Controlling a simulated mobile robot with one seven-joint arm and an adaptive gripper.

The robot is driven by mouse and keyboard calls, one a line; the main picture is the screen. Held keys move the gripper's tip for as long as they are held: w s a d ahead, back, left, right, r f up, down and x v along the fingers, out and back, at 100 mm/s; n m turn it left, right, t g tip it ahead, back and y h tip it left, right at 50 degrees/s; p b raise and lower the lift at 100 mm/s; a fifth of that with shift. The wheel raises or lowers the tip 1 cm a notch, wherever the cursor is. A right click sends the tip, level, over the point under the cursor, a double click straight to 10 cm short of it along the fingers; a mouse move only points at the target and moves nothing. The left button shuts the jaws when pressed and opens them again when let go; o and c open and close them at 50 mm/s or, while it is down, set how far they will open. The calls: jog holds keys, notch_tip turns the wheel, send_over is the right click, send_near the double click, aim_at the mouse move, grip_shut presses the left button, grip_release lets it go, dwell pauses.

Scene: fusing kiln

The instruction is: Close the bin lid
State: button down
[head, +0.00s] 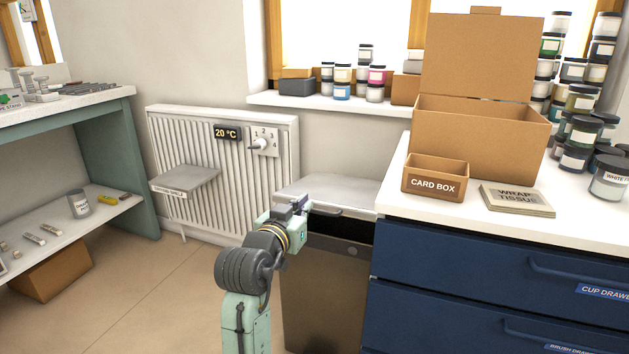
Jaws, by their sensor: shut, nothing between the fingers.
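The bin (325,290) is a brown-grey box between the radiator and the blue drawer cabinet. Its light grey lid (335,190) lies nearly level over the top. A dark gap shows below the lid's front edge, widest at the right, so the lid looks slightly raised. My gripper (302,205) is shut and empty at the lid's front left edge. Whether its fingers touch the lid cannot be told. My arm hides the front left side of the bin.
The blue cabinet (460,270) stands close on the bin's right, with a small card box (435,178) and a large open carton (480,135) on top. The white radiator (215,140) with a small grey shelf (184,178) is behind left. The floor (150,290) at left is clear.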

notch_tip(320, 180, up, 4)
jog(key=s+g+p, duration=0.2)
jog(key=p, duration=1.4)
jog(key=shift+y, duration=0.3)
jog(key=w+f+p, duration=0.1)
jog(key=w+f, duration=0.1)
jog(key=w, duration=0.1)
jog(key=w+d+f+p, duration=0.1)
jog(key=w+f, duration=0.1)
jog(key=w, duration=0.1)
jog(key=w+d+f+p, duration=0.1)
jog(key=w+f, duration=0.1)
jog(key=w, duration=0.1)
jog(key=shift+w+d+f, duration=0.2)
jog(key=shift+f, duration=0.2)
